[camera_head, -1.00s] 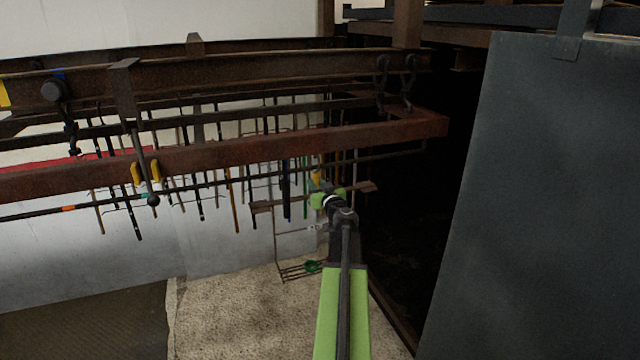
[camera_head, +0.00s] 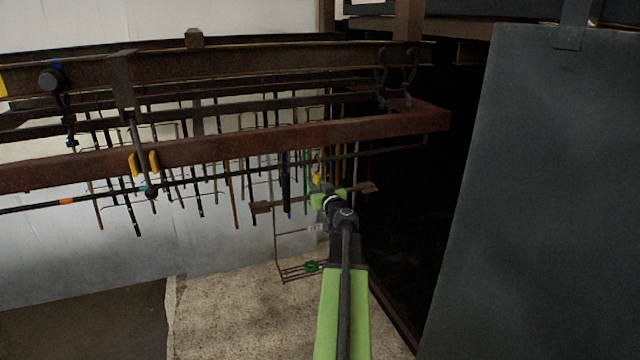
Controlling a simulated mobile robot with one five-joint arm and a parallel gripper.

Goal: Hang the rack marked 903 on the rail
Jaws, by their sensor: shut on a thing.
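My gripper (camera_head: 325,198) is shut on a rusty rack (camera_head: 277,240), at its flat top bar. The rack hangs below it as a thin wire frame with a small grid shelf at the bottom, where a green ring (camera_head: 311,266) lies. A small pale label (camera_head: 315,228) shows on the rack, too small to read. A thin dark rail (camera_head: 220,176) with an orange band runs across below the red-brown beam. The rack's top bar is slightly below the rail in the picture; I cannot tell their distance in depth. My gripper and arm hide part of the rack.
The red-brown beam (camera_head: 230,148) crosses above the rail. Several long tools (camera_head: 235,190) hang behind it. A large dark panel (camera_head: 530,190) blocks the right. The floor below is clear.

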